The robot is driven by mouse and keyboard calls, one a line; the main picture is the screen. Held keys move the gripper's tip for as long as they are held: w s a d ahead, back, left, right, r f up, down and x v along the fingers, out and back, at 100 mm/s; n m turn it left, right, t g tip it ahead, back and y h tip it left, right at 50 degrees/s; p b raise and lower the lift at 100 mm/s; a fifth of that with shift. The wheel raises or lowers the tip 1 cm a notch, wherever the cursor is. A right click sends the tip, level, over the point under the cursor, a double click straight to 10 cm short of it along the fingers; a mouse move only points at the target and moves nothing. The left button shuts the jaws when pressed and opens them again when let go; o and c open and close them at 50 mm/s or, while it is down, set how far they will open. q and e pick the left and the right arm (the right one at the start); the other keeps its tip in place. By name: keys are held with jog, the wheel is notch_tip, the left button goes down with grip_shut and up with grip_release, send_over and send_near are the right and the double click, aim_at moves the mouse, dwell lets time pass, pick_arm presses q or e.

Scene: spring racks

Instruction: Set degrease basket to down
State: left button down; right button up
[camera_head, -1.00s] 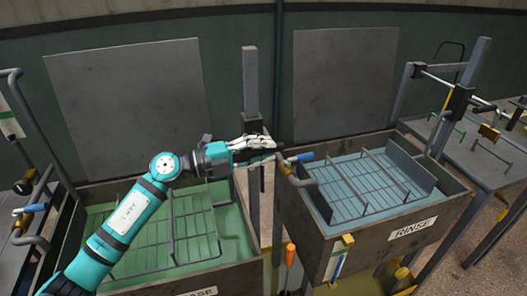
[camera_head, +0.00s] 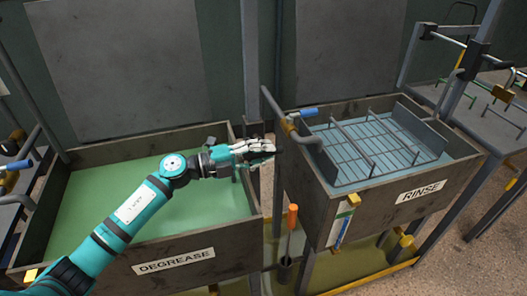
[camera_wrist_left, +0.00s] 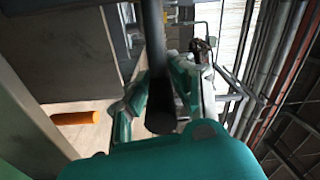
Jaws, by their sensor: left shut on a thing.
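The degrease tank (camera_head: 195,238) stands at the left with green liquid (camera_head: 110,190) in it. No part of the degrease basket shows above the liquid now. My left gripper (camera_head: 268,149) is at the tank's right rear corner, beside the dark upright post (camera_head: 251,65). In the left wrist view, my left gripper (camera_wrist_left: 160,105) is shut on a dark handle bar (camera_wrist_left: 154,50) that runs between its fingers. The fingers hide part of the bar in the head view. My right gripper is not in view.
The rinse tank (camera_head: 330,190) stands close to the right of my left gripper, with a wire basket (camera_head: 425,135) in blue liquid. A blue-tipped lever (camera_head: 302,112) sticks out at its left rear. An orange-handled tool (camera_head: 292,217) stands between the tanks.

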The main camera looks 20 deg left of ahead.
pick_arm(q)
jog(key=shift+s+d+f, duration=0.1)
jog(key=shift+s+f, duration=0.05)
jog(key=shift+f, duration=0.4)
jog(key=c, duration=1.2)
grip_release()
jog(key=shift+o, duration=0.3)
jog(key=shift+r, duration=0.15)
jog(key=shift+r, duration=0.2)
jog(key=shift+a, duration=0.2)
jog(key=shift+s+a+f, duration=0.1)
jog(key=shift+a, duration=0.15)
jog(key=v, duration=1.1)
jog(key=shift+s, duration=0.2)
